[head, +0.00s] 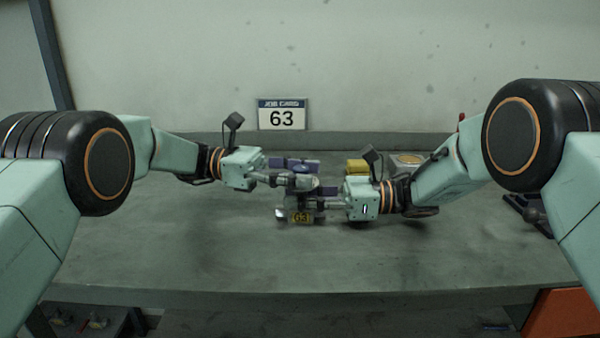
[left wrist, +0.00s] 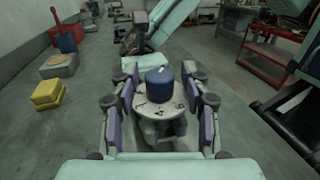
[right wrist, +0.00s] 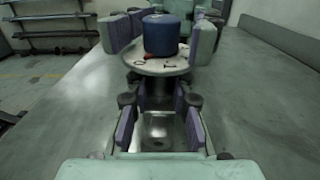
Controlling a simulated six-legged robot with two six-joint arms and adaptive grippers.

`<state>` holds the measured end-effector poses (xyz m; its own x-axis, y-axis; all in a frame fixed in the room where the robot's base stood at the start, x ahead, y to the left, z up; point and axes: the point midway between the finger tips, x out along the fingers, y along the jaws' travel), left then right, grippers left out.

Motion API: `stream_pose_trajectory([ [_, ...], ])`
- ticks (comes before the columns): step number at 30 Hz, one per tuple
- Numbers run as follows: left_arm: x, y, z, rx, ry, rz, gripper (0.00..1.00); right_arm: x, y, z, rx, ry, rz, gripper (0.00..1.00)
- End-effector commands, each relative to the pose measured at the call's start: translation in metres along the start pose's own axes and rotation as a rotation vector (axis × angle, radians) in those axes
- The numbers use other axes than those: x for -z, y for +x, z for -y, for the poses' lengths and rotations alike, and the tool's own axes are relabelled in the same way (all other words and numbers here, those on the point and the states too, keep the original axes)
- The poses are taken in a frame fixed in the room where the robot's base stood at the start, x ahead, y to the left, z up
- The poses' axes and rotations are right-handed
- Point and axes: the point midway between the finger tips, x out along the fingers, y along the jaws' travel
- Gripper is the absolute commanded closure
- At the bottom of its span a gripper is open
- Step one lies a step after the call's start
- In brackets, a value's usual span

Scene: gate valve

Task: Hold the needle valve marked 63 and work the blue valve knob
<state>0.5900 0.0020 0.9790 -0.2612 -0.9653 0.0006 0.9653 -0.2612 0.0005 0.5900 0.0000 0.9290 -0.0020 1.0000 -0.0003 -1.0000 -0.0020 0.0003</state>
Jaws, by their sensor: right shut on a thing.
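The needle valve (head: 301,217) is held just above the bench, with a yellow 63 tag facing the head camera. My right gripper (right wrist: 158,118) is shut on the valve's metal body below its round dial plate (right wrist: 155,66). The blue knob (right wrist: 161,36) stands upright on top of the plate. My left gripper (left wrist: 165,105) is open, with one finger on each side of the blue knob (left wrist: 160,82) and visible gaps between pads and knob. In the head view the left gripper (head: 303,181) hides most of the knob.
The front of the bench (head: 250,265) is clear.

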Motion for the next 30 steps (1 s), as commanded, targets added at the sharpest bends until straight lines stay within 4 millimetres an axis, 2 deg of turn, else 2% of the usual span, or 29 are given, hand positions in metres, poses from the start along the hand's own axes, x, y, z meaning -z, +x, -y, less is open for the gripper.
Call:
stream_pose_trajectory([
  [11, 0.001, -0.006, 0.000, -0.002, -0.001, 0.001, 0.50, 0.000, 0.000, 0.000, 0.000, 0.000, 0.000, 1.00],
  [20, 0.001, -0.055, 0.000, -0.003, 0.001, 0.000, 0.50, 0.000, 0.000, 0.000, 0.000, 0.000, 0.000, 1.00],
  [30, 0.001, -0.075, 0.000, -0.001, -0.001, 0.000, 0.50, 0.000, 0.000, 0.000, 0.000, 0.000, 0.000, 1.00],
])
